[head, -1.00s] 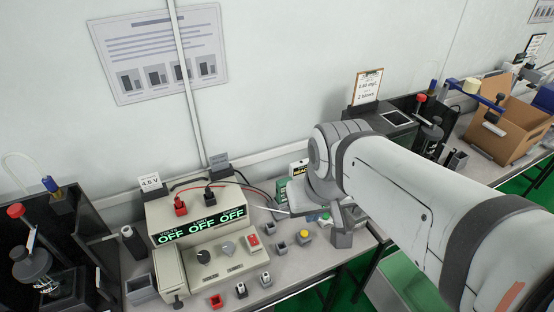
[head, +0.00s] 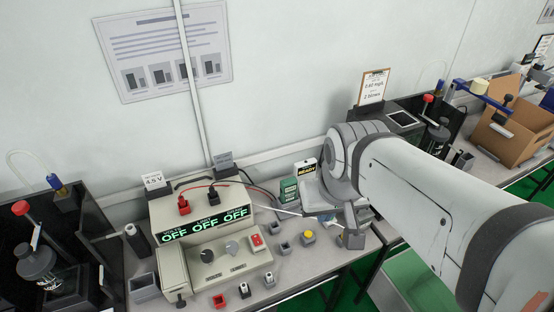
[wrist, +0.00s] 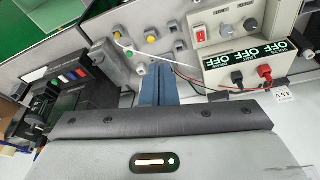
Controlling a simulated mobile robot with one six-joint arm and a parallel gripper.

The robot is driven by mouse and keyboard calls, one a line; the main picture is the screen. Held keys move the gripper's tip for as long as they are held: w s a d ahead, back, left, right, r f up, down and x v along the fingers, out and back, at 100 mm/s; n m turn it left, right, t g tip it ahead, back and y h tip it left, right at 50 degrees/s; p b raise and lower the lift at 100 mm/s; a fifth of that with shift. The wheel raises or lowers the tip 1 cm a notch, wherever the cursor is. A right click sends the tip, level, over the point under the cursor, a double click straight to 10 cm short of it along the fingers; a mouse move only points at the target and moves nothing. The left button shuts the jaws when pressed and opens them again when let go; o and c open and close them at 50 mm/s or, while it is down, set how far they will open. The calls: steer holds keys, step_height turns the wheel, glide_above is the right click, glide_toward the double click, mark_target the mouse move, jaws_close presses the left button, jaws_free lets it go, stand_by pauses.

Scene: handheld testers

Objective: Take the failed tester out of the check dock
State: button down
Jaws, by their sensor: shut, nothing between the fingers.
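My gripper (head: 352,232) is low over the right part of the bench, right of the beige meter unit. In the wrist view its blue-grey fingers (wrist: 155,85) are together with nothing between them. A grey block-shaped device (wrist: 112,65), perhaps the check dock, stands just left of the fingers there, with a green spot beside it. I cannot tell whether a tester sits in it or whether it touches the fingers. No tester can be picked out for certain as the failed one. My arm and gripper hide part of this area in the head view.
The beige meter unit (head: 205,240) shows OFF on its displays, with red and black leads plugged in. Small button blocks (head: 307,237) stand right of it. A cardboard box (head: 518,130) stands far right. Black bays flank the bench.

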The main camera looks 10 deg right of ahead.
mark_target(289, 180)
steer(key=c, duration=2.2)
jaws_free()
